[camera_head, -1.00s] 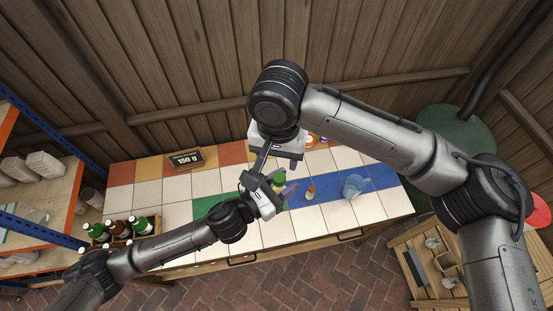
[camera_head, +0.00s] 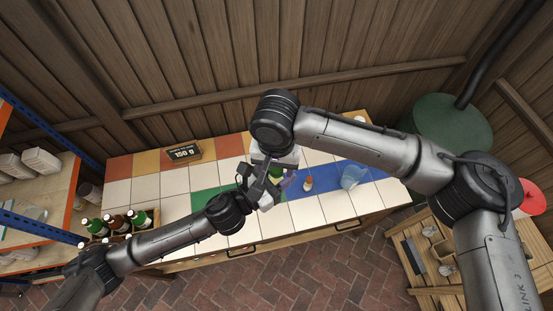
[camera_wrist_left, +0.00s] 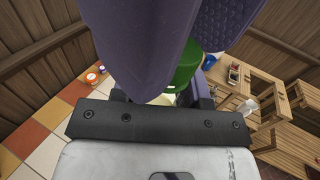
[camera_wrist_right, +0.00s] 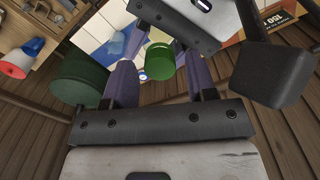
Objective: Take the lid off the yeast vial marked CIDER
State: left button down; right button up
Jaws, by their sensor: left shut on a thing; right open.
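A vial with a green lid (camera_head: 276,172) is held above the table in my left gripper (camera_head: 277,187). The left wrist view shows the green lid (camera_wrist_left: 186,66) and a sliver of pale body below it; no marking is legible. My right gripper (camera_wrist_right: 160,72) is open, its purple fingers on either side of the green lid (camera_wrist_right: 160,62) in the right wrist view. I cannot tell whether they touch it. In the head view the right wrist partly hides both grippers.
A small bottle with an orange-brown top (camera_head: 308,183) and a blue jug (camera_head: 352,175) stand on the blue tiles. A crate of bottles (camera_head: 117,225) stands at the left end. The front white tiles are clear.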

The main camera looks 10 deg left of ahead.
jog(key=c, duration=0.9)
jog(key=o, duration=1)
notch_tip(320, 180, up, 8)
jog(key=shift+f, duration=0.2)
jog(key=shift+c, duration=0.5)
jog(key=shift+f, duration=3.8)
jog(key=shift+c, duration=0.4)
